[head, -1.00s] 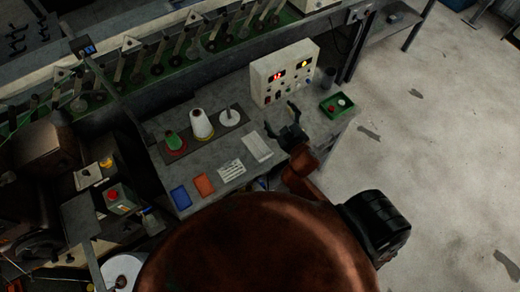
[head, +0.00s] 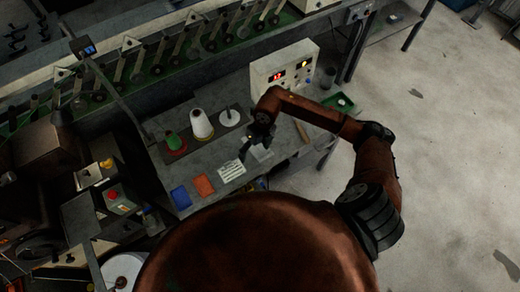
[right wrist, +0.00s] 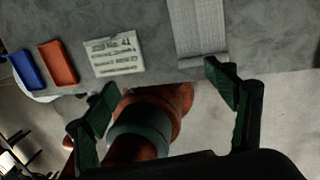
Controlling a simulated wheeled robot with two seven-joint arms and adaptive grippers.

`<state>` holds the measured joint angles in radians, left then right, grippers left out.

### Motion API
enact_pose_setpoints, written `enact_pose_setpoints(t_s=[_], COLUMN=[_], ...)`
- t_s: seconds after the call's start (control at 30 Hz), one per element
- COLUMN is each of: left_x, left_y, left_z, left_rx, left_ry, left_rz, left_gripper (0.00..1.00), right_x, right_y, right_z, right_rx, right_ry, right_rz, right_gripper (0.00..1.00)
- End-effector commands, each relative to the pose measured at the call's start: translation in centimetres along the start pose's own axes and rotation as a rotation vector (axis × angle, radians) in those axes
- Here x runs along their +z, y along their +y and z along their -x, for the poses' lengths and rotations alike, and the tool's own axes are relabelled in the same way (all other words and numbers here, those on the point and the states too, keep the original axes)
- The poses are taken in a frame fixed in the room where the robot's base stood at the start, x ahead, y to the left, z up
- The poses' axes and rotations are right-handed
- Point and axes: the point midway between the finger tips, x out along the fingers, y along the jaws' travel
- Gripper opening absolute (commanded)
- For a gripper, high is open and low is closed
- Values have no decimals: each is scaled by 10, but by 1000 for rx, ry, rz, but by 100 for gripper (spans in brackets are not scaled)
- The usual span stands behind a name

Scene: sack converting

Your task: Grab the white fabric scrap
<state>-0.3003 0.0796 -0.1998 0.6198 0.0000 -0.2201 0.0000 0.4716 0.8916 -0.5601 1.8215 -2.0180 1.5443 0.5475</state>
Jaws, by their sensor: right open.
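The white fabric scrap (head: 262,153) lies on the grey bench, partly hidden by my right gripper in the head view. In the right wrist view it is a pale woven strip (right wrist: 200,25) reaching the bench's near edge, up and right of the gap between the fingers. My right gripper (head: 255,155) is above the scrap near that edge. In the right wrist view its fingers (right wrist: 160,83) are spread wide with nothing between them. My left gripper is not in view.
A printed white card (head: 231,171), an orange tray (head: 203,186) and a blue tray (head: 181,197) lie left of the scrap. Thread spools (head: 201,126) stand behind. A control box (head: 284,68) stands at the back, a green tray (head: 341,102) to its right.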

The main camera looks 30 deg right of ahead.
Motion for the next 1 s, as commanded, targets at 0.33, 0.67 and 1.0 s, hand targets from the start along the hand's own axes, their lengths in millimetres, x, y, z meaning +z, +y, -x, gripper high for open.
enact_pose_setpoints(t_s=[0.33,0.67,1.0], left_x=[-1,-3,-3], left_y=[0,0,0], left_z=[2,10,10], left_rx=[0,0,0], left_ry=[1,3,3], left_rz=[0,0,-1], left_gripper=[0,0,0], right_x=[-5,-11,-11], right_y=[-55,-61,-65], right_z=[-10,-50,-67], right_rx=[-181,-176,-178], right_ry=[51,50,47], right_rz=[-32,-32,-30], right_gripper=[78,78,78])
